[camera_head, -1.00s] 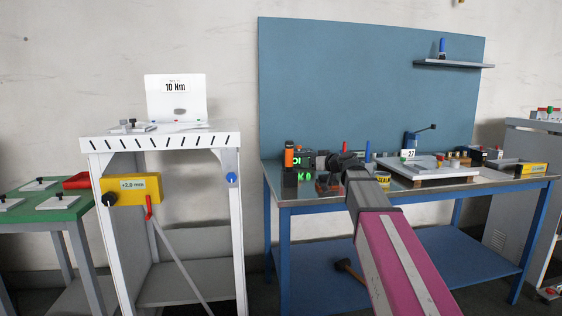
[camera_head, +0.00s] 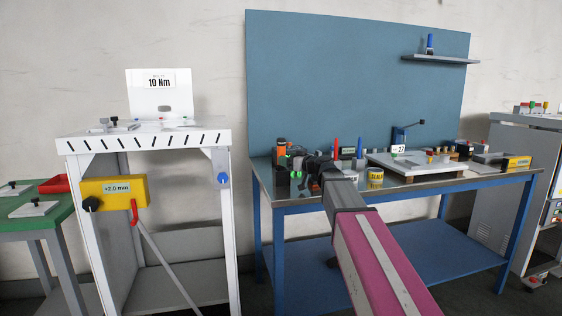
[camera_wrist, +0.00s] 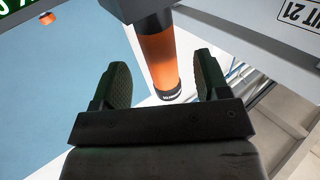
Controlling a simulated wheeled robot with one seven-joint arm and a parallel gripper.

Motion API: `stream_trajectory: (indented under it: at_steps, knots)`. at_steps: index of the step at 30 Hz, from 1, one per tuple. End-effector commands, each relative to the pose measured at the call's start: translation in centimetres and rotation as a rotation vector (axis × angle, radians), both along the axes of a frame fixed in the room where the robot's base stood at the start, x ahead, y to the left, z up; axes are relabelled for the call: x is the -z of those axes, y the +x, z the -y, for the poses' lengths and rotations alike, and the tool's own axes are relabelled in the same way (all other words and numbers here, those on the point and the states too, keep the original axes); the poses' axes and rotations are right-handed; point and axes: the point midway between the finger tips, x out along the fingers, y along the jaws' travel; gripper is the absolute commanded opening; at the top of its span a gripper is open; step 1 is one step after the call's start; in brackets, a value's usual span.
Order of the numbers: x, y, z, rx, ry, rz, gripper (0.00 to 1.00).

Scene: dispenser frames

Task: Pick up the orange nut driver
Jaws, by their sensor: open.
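The orange nut driver (camera_head: 281,146) has an orange handle with dark ends and stands at the left end of the blue bench, in a dark holder. In the wrist view its orange handle (camera_wrist: 158,58) lies between the two finger pads in the picture, with a black band at its lower end. My gripper (camera_head: 310,172) is open, just right of the driver in the head view. It also shows in the wrist view (camera_wrist: 163,82), with a gap on each side of the handle. I cannot tell how deep the handle sits between the fingers.
The blue bench (camera_head: 415,181) also holds a red and a blue upright item, a yellow labelled can (camera_head: 375,178) and a grey tray (camera_head: 415,166) to the right. A white stand (camera_head: 150,140) is at the left, with a gap between it and the bench.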

Motion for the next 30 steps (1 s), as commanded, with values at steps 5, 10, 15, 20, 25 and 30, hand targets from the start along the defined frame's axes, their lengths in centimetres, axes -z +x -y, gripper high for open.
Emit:
stream_trajectory:
  at_steps: [5,10,15,20,25,30]
  knots:
    - [0.0,0.8,-0.8,0.001,0.000,0.000,0.68]
    - [-0.1,1.6,-1.7,0.000,0.000,0.000,0.68]
    - [-0.1,3.2,-3.5,0.000,-0.001,-0.001,0.68]
    - [-0.1,4.0,-4.6,0.000,0.000,0.000,0.68]
    - [0.0,4.0,-4.6,0.001,-0.001,-0.001,0.68]
    - [0.0,3.9,-4.6,0.001,-0.001,-0.001,0.26]
